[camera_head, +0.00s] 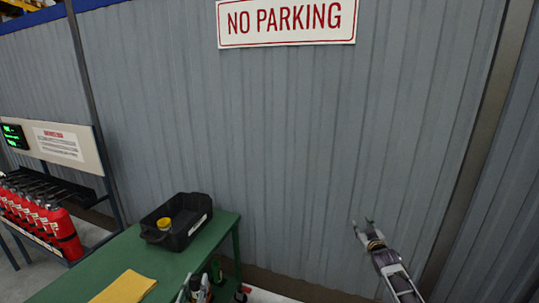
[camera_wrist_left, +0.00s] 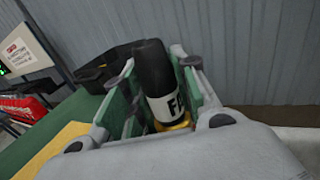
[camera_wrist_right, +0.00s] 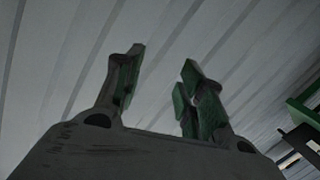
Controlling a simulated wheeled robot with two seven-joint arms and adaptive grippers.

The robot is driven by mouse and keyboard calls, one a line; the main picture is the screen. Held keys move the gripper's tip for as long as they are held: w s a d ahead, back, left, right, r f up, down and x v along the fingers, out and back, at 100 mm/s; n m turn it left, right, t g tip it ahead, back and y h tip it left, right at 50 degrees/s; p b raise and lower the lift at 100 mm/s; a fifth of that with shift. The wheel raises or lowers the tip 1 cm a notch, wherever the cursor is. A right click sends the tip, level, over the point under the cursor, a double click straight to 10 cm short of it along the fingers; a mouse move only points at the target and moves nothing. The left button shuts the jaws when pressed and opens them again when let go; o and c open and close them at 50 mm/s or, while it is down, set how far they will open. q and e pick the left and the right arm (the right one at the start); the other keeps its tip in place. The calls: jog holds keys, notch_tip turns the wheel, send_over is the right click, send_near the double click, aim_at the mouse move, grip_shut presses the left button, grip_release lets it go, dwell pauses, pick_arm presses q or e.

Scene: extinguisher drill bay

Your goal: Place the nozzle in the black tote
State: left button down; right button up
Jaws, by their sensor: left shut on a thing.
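The black tote (camera_head: 203,233) stands on the green table (camera_head: 118,262), with a small yellow round thing (camera_head: 163,223) inside it. The tote also shows in the left wrist view (camera_wrist_left: 90,76), beyond my left gripper. My left gripper (camera_head: 203,280) is low at the front right edge of the table, nearer to me than the tote. In the left wrist view it is shut on the nozzle (camera_wrist_left: 155,75), a black cylinder with a white lettered label and a yellow band. My right gripper (camera_head: 363,226) is raised before the wall, open and empty (camera_wrist_right: 157,88).
A yellow cloth or sheet (camera_head: 125,288) lies on the table. Several red extinguishers (camera_head: 62,232) stand on a rack at the left. A corrugated grey wall (camera_head: 290,150) with a NO PARKING sign (camera_head: 287,22) is behind. A small red thing (camera_head: 242,292) shows low beside the table.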

jog(key=s+a+f+g, duration=0.1)
jog(key=s+f+g, duration=0.1)
jog(key=s+f, duration=0.95)
jog(key=s+a+f+g, duration=0.1)
jog(key=s+f+g, duration=0.35)
jog(key=f, duration=1.15)
jog(key=s+f+g, duration=0.1)
jog(key=s+f, duration=0.9)
jog(key=f, duration=0.3)
jog(key=s+a+f+g, duration=0.1)
jog(key=s+f, duration=0.6)
jog(key=s, duration=0.8)
jog(key=s+a+f+g, duration=0.2)
jog(key=s+f+g, duration=0.2)
jog(key=s, duration=1.1)
jog(key=s+a+f+g, duration=0.1)
jog(key=s+f+g, duration=0.1)
jog(key=s+f, duration=0.7)
jog(key=s, duration=0.7)
jog(key=shift+a+f, duration=0.15)
jog(key=shift+f, duration=0.2)
pick_arm(q)
jog(key=shift+f, duration=0.1)
